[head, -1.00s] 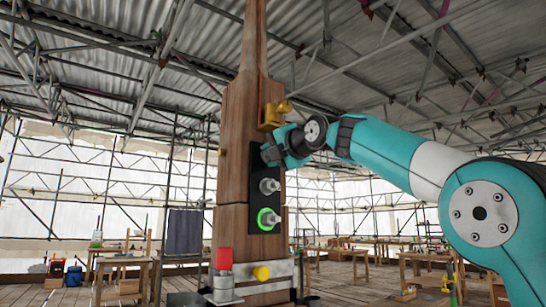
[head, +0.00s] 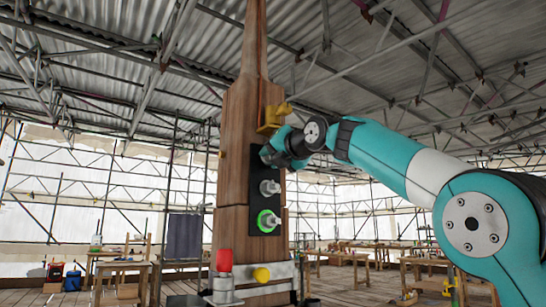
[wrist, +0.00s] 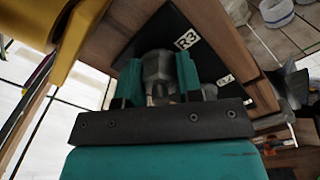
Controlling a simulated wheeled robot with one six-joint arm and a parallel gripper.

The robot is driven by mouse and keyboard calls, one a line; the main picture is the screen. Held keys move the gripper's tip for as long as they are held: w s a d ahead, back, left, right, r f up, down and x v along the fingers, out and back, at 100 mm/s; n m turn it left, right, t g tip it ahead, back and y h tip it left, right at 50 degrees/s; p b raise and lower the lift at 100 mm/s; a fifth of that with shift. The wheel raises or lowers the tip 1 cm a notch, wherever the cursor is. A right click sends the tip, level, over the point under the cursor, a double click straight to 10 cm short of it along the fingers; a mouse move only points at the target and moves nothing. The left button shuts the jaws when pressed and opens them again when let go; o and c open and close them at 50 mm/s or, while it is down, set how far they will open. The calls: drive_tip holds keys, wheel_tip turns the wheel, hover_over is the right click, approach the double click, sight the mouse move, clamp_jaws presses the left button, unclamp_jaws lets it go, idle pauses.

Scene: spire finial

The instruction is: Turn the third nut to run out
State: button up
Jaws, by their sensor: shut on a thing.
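The tall wooden spire (head: 232,180) carries a black plate (head: 254,200) with nuts in a column. My gripper (head: 270,156) is at the top of this plate and hides the uppermost nut in the head view. In the wrist view, my gripper (wrist: 159,84) is shut on a grey metal nut (wrist: 157,66), with one teal finger on each side. A white "R3" label is on the plate beside this nut. Below it are a grey middle nut (head: 269,187) and a lower nut (head: 268,221) ringed in green light.
A yellow bracket (head: 273,117) sits on the spire just above my gripper, and yellow fills the wrist view's upper left corner. A metal clamp with red and yellow knobs (head: 262,274) crosses the spire's base. Benches stand behind.

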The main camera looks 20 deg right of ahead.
drive_tip(key=o, duration=0.9)
drive_tip(key=b+v, duration=0.6)
drive_tip(key=v, duration=1.1)
drive_tip(key=shift+s, duration=0.2)
